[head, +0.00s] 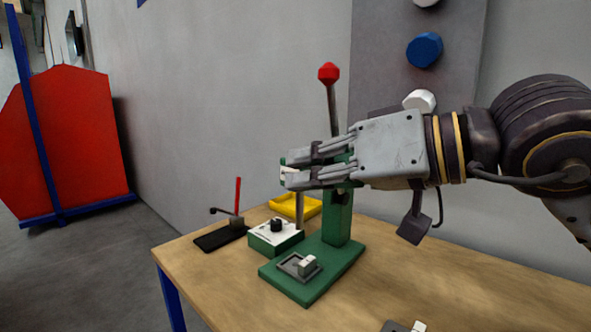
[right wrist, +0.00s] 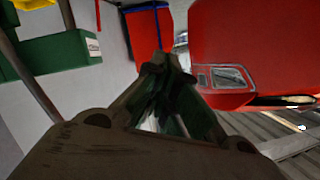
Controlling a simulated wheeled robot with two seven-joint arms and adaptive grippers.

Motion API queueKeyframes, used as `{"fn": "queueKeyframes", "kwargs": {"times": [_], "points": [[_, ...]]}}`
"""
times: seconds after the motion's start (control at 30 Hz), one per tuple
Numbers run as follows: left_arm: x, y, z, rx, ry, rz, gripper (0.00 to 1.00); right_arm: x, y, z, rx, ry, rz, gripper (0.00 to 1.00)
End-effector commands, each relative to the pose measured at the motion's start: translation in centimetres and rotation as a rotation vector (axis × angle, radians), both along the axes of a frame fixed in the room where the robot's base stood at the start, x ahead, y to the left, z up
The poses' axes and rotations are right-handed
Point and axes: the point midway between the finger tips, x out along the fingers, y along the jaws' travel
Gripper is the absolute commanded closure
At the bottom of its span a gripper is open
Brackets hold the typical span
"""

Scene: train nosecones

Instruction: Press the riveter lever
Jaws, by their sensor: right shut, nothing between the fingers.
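The riveter (head: 338,222) is a green press on a flat green base, upright on the wooden table. Its lever (head: 332,105) is a grey rod with a red knob (head: 329,72), standing nearly upright. My right gripper (head: 288,168) reaches in from the right, level with the riveter's head and below the knob. It covers much of the head and the lever's lower end. Its fingers are shut and empty. In the right wrist view the shut fingers (right wrist: 165,75) show at the centre, and a green part (right wrist: 55,55) is at upper left. My left gripper is not in view.
A green and white box with a black knob (head: 276,226), a yellow tray (head: 297,207) and a black device with a red handle (head: 237,195) stand left of the riveter. A small pale part (head: 307,263) sits on the base. The table's right side (head: 440,275) is mostly clear.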

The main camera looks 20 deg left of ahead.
Motion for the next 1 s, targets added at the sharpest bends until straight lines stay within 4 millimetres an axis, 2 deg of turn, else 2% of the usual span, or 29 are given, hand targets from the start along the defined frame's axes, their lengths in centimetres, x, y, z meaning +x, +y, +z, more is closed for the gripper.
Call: {"fn": "queueKeyframes", "kwargs": {"times": [0.6,0.8,1.0], "points": [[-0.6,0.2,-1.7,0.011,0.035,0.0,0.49,-1.4,-6.1,1.9,0.001,-0.001,-0.002,1.0],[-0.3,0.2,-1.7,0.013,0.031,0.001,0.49,-1.7,-7.1,2.1,0.0,0.0,-0.001,1.0],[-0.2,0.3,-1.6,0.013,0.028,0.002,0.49,-1.8,-7.2,2.1,0.0,0.0,0.0,1.0]]}}
